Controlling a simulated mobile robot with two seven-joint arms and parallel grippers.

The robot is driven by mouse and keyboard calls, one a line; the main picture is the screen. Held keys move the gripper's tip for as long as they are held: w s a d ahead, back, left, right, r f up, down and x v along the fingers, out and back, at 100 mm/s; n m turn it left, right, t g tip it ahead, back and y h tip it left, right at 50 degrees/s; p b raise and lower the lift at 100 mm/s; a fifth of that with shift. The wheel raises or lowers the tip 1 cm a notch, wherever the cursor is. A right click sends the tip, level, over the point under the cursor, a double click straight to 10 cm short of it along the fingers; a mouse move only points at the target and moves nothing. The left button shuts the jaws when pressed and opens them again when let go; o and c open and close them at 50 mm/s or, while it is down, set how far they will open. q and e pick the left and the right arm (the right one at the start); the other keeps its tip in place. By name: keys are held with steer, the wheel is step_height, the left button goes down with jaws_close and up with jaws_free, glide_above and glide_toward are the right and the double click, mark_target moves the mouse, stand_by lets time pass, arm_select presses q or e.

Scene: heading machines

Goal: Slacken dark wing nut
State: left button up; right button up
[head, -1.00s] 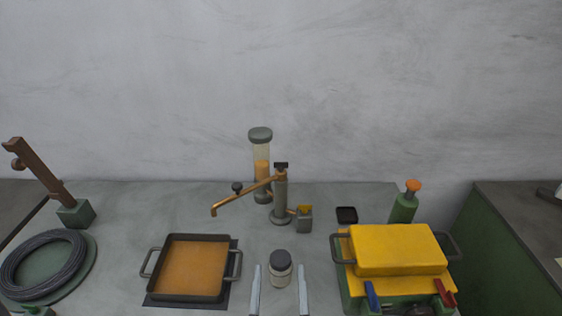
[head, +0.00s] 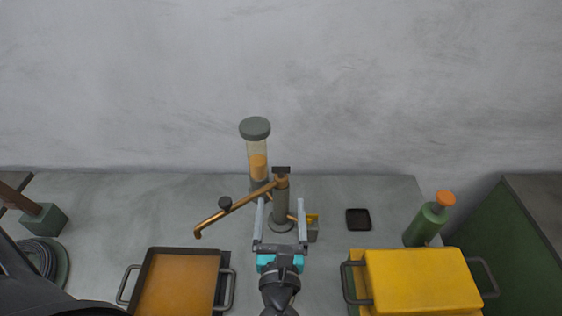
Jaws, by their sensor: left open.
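A dark wing nut (head: 281,170) sits on top of the grey upright post (head: 281,205), where a copper-coloured swing arm (head: 240,203) joins it. My left gripper (head: 281,203) is open and empty, coming up from below in the head view. Its two fingers show on either side of the post's lower part, with their tips below the wing nut in the picture. I cannot tell the depth between fingers and post. My right gripper is out of view.
A sight glass with orange contents (head: 257,148) stands behind the post. A black tray (head: 358,219), green bottle (head: 424,225) and yellow bin (head: 420,282) are right; an orange-filled pan (head: 178,285) is left.

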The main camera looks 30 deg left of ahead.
mark_target(281, 168)
arm_select(q)
steer(key=x, duration=1.2)
steer(key=shift+w+a+p, duration=0.1)
steer(key=shift+w+p, duration=0.05)
steer(key=shift+p, duration=0.15)
jaws_close()
